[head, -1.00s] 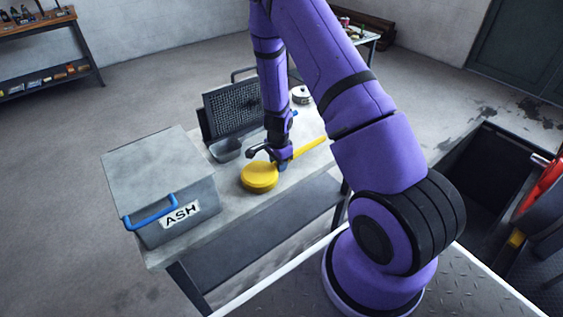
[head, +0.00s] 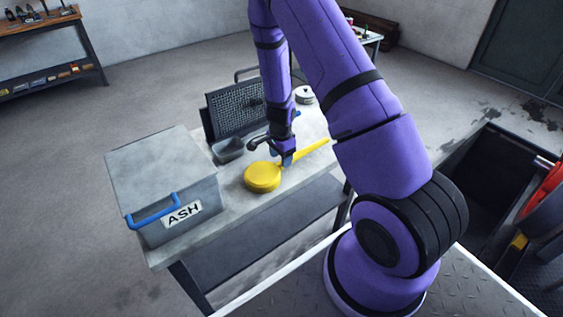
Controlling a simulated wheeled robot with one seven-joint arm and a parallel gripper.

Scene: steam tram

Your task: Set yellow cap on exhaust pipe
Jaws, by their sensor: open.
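The yellow cap (head: 262,177) is a round, flat disc with a long yellow handle (head: 312,149) reaching back to the right. It lies on the grey workbench (head: 228,205). My gripper (head: 286,160) points down at the handle, close to where it meets the disc. Its blue fingertips are at the handle and its jaws are open. My wrist partly hides the handle, and I cannot tell whether the fingers touch it. I cannot make out the exhaust pipe in this view.
A grey ASH box (head: 165,180) with a blue handle stands at the bench's left end. A mesh panel (head: 236,110), a small grey tray (head: 229,150) and a round metal item (head: 304,95) stand behind my gripper. A dark pit (head: 478,175) opens at the right.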

